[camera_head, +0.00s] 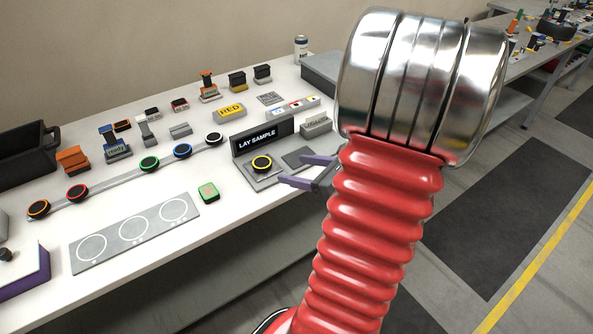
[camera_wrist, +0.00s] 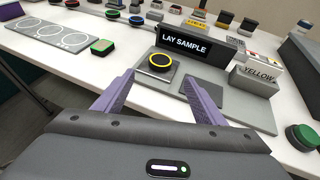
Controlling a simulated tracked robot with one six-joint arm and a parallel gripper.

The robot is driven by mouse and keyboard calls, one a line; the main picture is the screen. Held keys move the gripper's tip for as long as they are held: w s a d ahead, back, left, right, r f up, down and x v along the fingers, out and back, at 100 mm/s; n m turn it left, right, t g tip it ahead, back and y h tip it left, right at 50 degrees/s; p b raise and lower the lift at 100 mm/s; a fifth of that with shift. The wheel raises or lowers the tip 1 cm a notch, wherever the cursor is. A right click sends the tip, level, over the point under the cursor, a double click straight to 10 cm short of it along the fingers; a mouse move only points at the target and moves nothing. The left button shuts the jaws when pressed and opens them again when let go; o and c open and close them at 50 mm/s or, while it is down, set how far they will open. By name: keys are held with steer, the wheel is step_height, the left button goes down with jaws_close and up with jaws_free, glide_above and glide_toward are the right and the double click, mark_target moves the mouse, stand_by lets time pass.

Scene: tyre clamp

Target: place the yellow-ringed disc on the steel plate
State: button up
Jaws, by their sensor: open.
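The yellow-ringed disc (camera_head: 262,163) is black with a bright yellow ring. It lies flat on the left part of a grey steel-looking plate (camera_head: 262,181), in front of the LAY SAMPLE sign. The wrist view also shows the disc (camera_wrist: 160,62), just beyond my fingertips. My gripper (camera_head: 292,169) has purple fingers spread apart with nothing between them. In the wrist view my gripper (camera_wrist: 160,80) points toward the disc, with a finger on each side and a visible gap to it. A darker square (camera_wrist: 203,95) lies right of the disc, partly hidden by my right finger.
The LAY SAMPLE sign (camera_head: 262,136) stands upright close behind the disc. A YELLOW block (camera_wrist: 254,78) stands to its right. Several ringed discs sit along a strip behind. The table's front edge is near.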

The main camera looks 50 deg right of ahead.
stand_by(0.3)
steer(key=w+a+r+n+g+y, duration=0.1)
steer(key=a+r+n+g+y, duration=0.2)
steer(key=a+n, duration=0.75)
steer(key=w+a+r+n+g+y, duration=0.15)
steer(key=a+n+g, duration=0.4)
steer(key=a, duration=0.85)
steer(key=s+a+r+n+h, duration=0.4)
steer(key=a+n, duration=0.5)
steer(key=n, duration=1)
steer(key=shift+s+r+n+h, duration=0.35)
steer(key=shift+s+r, duration=0.75)
steer(key=shift+r, duration=0.4)
steer(key=shift+t, duration=0.25)
